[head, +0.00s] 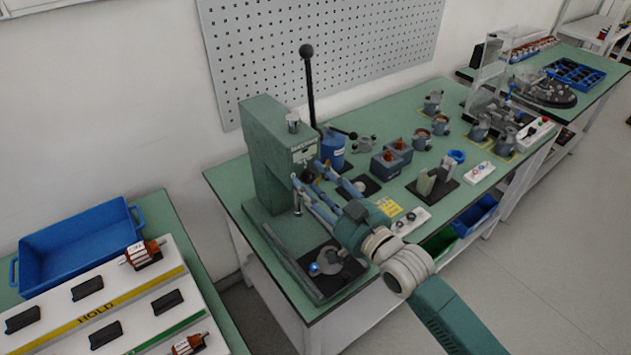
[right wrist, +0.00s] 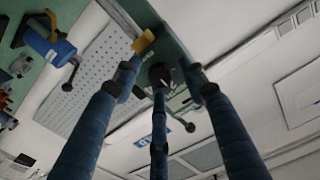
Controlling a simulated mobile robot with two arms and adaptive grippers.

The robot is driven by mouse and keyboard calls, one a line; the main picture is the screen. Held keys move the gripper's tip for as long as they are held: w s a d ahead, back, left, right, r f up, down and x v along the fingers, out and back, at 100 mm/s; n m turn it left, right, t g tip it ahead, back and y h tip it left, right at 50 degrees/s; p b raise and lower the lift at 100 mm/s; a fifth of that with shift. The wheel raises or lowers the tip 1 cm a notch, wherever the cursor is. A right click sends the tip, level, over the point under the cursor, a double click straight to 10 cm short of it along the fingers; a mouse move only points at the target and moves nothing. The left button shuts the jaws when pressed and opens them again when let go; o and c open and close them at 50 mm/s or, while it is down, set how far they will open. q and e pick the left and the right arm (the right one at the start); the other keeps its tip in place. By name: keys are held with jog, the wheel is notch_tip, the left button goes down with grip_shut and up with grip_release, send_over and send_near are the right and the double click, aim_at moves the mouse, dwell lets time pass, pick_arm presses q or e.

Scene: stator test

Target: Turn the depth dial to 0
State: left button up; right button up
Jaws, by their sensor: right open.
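The green press (head: 268,150) stands upright on the near left of the green bench. A small silver knob (head: 293,122) sits on top of its head, above a labelled front face (head: 304,154); I cannot tell for certain which part is the depth dial, and no scale mark is readable. My right gripper (head: 309,183) is open just in front of the press head, its blue fingers pointing up and toward it. In the right wrist view the spread fingers (right wrist: 160,85) frame a dark round part below the green press body (right wrist: 165,22). Any contact is unclear. My left gripper is out of view.
A tall black-knobbed lever (head: 309,85) rises behind the press head. A blue device (head: 332,146) stands close to the right of the fingers. A metal fixture (head: 325,264) lies below. A blue bin (head: 80,245) is on the left table.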

grip_shut()
jog(key=shift+n, duration=0.4)
jog(key=n, duration=1.1)
jog(key=shift+p, duration=0.35)
dwell(0.4)
grip_release()
